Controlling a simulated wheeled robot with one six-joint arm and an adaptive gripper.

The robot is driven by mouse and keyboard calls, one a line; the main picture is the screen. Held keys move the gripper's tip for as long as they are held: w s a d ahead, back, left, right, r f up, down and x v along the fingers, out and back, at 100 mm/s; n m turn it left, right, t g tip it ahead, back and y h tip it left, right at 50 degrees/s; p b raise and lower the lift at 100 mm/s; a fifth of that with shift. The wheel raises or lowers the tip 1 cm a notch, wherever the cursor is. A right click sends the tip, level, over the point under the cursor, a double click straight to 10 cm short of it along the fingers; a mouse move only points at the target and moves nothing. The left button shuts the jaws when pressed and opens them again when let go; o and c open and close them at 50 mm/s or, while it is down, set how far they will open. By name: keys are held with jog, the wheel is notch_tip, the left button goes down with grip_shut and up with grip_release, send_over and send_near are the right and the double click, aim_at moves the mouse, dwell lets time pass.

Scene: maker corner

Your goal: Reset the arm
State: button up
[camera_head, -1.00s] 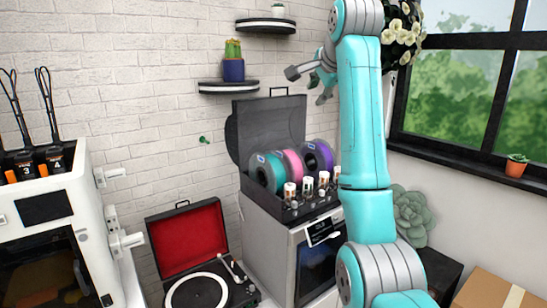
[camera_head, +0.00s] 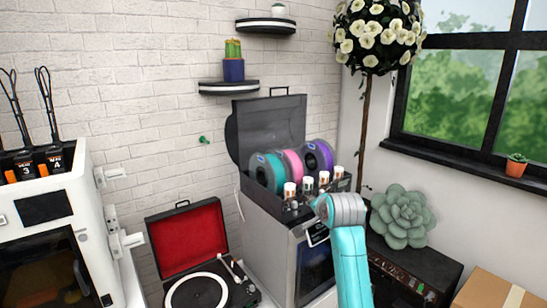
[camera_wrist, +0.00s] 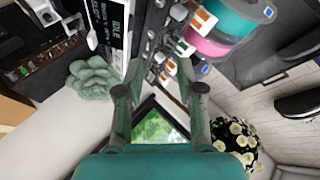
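My arm (camera_head: 347,250) rises from the bottom of the head view, with its grey joint in front of the printer's right side. My gripper is not seen in the head view. In the wrist view, my gripper (camera_wrist: 160,92) shows its two fingers well apart. Nothing is held between them; the window and part of the filament unit show in the gap behind.
The filament box (camera_head: 300,197) with coloured spools sits on a grey printer (camera_head: 268,240), close to my arm. A succulent (camera_head: 402,216) stands on a dark amplifier-like box to the right. A record player (camera_head: 190,240), a white printer (camera_head: 50,235) and a cardboard box (camera_head: 492,290) are around.

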jog(key=s+d+f+n+t, duration=0.1)
jog(key=s+f+n, duration=0.1)
jog(key=s+f, duration=0.95)
jog(key=s+d+f+n, duration=0.1)
jog(key=s+d+f, duration=0.1)
jog(key=s+f, duration=0.95)
jog(key=s+d+f+n, duration=0.1)
jog(key=s+f, duration=0.4)
jog(key=s, duration=0.3)
jog(key=s+d+f+n, duration=0.1)
jog(key=s+f+n, duration=0.1)
jog(key=s+f, duration=0.55)
jog(key=s+r+n, duration=0.1)
jog(key=s+r, duration=0.3)
jog(key=s, duration=0.6)
jog(key=s+r+n+t, duration=0.1)
jog(key=s+r, duration=0.4)
jog(key=s, duration=0.5)
jog(key=s+r+n+t+h, duration=0.1)
jog(key=s+r, duration=0.4)
jog(key=s, duration=0.5)
jog(key=shift+s+d+n, duration=0.25)
jog(key=shift+d+n, duration=0.1)
jog(key=shift+n, duration=0.05)
